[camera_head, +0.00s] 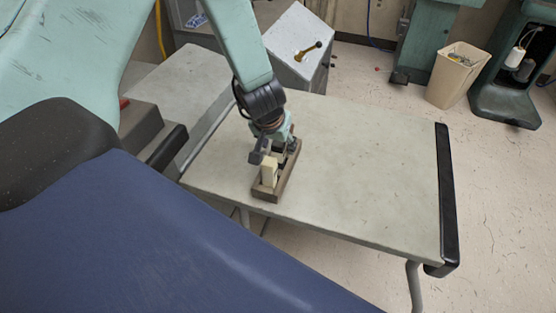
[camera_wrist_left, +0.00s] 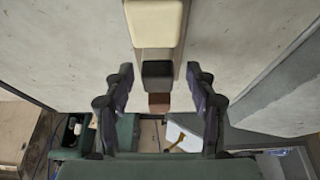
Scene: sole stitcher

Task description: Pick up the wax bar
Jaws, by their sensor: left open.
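A cream bar (camera_head: 269,172), which looks like the wax bar, stands in a narrow brown wooden tray (camera_head: 279,188) on the grey table. In the left wrist view the cream bar (camera_wrist_left: 155,22) is at the top, with a black block (camera_wrist_left: 157,74) and a brown block (camera_wrist_left: 159,102) lined up below it. My left gripper (camera_head: 274,154) is over the tray, behind the cream bar. In the wrist view its open fingers (camera_wrist_left: 160,72) are on either side of the row, level with the black block, and hold nothing. In the head view the gripper hides part of the tray. My right gripper is not in view.
The grey table (camera_head: 370,170) is clear to the right of the tray, up to a black edge strip (camera_head: 446,195). Behind it a grey box (camera_head: 300,40) carries a brass-coloured tool (camera_head: 308,51). A beige bin (camera_head: 455,75) and teal machines stand on the floor.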

